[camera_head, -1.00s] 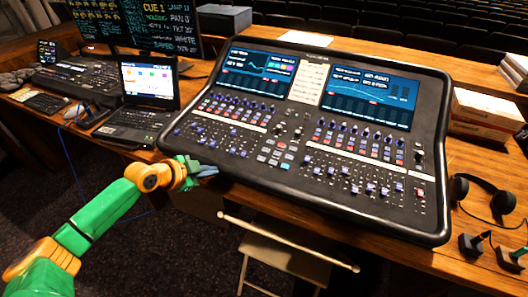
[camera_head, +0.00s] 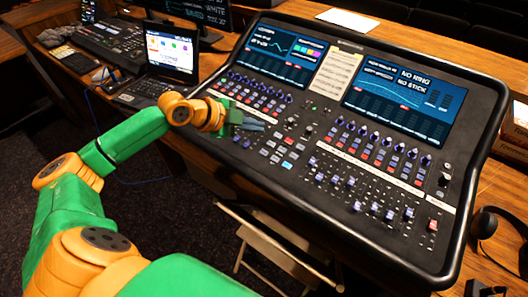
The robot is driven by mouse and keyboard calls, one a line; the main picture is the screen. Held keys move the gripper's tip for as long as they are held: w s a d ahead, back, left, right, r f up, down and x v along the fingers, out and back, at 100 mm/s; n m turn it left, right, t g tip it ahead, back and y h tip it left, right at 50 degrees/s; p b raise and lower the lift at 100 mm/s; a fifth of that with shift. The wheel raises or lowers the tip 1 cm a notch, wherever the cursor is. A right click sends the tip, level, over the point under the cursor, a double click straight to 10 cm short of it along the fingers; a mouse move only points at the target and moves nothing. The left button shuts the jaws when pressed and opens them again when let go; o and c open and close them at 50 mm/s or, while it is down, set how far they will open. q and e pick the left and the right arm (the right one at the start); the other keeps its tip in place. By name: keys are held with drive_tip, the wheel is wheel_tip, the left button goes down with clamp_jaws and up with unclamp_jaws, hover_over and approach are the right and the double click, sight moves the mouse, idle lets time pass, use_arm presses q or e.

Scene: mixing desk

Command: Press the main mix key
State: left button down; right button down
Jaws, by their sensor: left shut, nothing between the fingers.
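The mixing desk (camera_head: 470,100) is a large black console, tilted across the wooden table, with two lit screens, rows of knobs, and faders. A cluster of small keys (camera_head: 287,165) sits in its middle, some pale and one light blue; the labels are too small to read, so I cannot tell which is the main mix key. My left gripper (camera_head: 262,124) is shut and empty. It is over the left fader section, up and left of the key cluster, and hides part of the panel. I cannot tell whether it touches the surface. My right gripper is not in view.
An open laptop (camera_head: 172,52) and a smaller console (camera_head: 115,40) stand at the left. Headphones (camera_head: 485,222) lie at the right edge, below a box (camera_head: 515,132). A folding chair (camera_head: 243,214) stands before the desk. The air above the console's right half is clear.

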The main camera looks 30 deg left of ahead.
sight(264, 152)
use_arm(q)
drive_tip(key=f+b, duration=0.4)
drive_tip(key=f, duration=0.1)
drive_tip(key=w+f+b, duration=0.1)
drive_tip(key=f+b, duration=0.2)
drive_tip(key=shift+d, duration=0.1)
drive_tip(key=shift+w+f, duration=0.2)
drive_tip(key=shift+f, duration=0.2)
drive_tip(key=shift+r, duration=0.1)
idle(1.3)
drive_tip(key=shift+f, duration=0.4)
drive_tip(key=shift+f+b, duration=0.4)
drive_tip(key=shift+b, duration=0.05)
drive_tip(key=shift+r, duration=0.1)
idle(0.5)
drive_tip(key=shift+s+r+p, duration=0.1)
drive_tip(key=shift+r+p, duration=0.6)
drive_tip(key=shift+p, duration=0.15)
